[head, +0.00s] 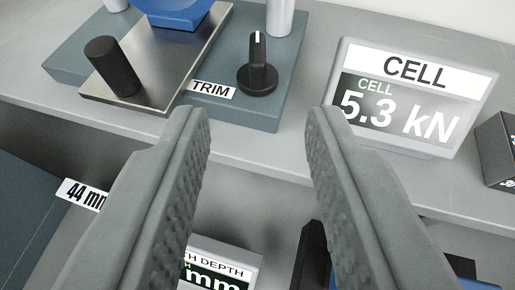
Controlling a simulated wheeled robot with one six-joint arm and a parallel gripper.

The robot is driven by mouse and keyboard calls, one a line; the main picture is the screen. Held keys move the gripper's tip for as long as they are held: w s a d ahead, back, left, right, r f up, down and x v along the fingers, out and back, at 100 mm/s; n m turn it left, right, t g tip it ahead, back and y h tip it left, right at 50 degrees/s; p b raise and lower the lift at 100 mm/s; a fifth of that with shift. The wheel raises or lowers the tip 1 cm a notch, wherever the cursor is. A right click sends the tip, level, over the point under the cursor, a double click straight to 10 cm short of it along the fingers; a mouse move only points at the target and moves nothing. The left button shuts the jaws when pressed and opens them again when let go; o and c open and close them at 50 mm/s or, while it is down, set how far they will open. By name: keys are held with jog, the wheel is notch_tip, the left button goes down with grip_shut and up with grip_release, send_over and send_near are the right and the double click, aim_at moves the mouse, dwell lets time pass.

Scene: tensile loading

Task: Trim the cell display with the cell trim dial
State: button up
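The cell display (400,105) stands on the bench at the right and reads "CELL 5.3 kN". The cell trim dial (258,68) is a black knob with a white mark on top, on a blue-grey base beside a "TRIM" label (212,89). My gripper (258,118) is open and empty, its two ridged grey fingers wide apart. The dial shows beyond the fingertips, between them in the picture, with neither finger touching it.
A metal plate (163,55) with a black cylinder (112,66) and a blue part (182,12) is left of the dial. A dark box (497,150) sits at the right edge. Below the bench edge are a "depth" display (228,262) and a "44 mm" label (82,194).

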jog(key=v, duration=0.5)
jog(key=shift+s, duration=0.1)
